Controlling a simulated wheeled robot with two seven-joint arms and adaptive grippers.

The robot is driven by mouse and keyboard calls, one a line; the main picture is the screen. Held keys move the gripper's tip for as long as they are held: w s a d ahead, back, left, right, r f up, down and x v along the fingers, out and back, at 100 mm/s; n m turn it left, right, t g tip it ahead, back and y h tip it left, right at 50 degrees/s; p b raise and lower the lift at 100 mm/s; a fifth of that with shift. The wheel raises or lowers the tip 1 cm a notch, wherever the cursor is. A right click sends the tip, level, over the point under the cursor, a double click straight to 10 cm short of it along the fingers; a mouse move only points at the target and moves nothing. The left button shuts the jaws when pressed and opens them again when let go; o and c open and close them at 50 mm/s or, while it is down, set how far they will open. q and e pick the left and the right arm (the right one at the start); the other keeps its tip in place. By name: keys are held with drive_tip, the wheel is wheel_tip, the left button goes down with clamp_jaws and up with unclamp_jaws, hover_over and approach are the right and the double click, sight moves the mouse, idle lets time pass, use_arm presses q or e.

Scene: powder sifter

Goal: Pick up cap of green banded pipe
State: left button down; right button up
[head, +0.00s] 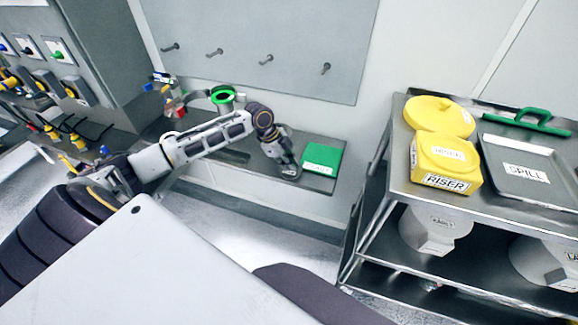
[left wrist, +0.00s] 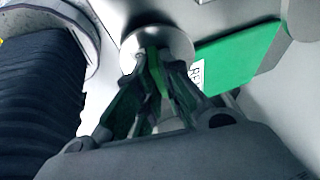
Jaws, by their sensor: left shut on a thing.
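The green banded pipe (head: 223,95) stands at the back of the wall shelf, its upper end ringed in bright green. My left gripper (head: 290,172) is low over the shelf, right of and in front of the pipe. In the left wrist view, my left gripper (left wrist: 156,58) is shut on a round silver cap (left wrist: 172,40) with a green part between the fingers. The fingers hide much of the cap. Whether it touches the shelf I cannot tell. In the head view the gripper hides the cap. My right gripper is not in view.
A green labelled block (head: 322,157) lies just right of the left gripper; it also shows in the left wrist view (left wrist: 240,55). A steel cart (head: 400,170) at right holds a yellow riser container (head: 445,160) and a spill tray (head: 530,165). Hooks line the wall panel (head: 245,30).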

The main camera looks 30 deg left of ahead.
use_arm(q)
wheel_tip(320, 180, up, 9)
drive_tip(key=shift+b, duration=0.45)
idle(0.7)
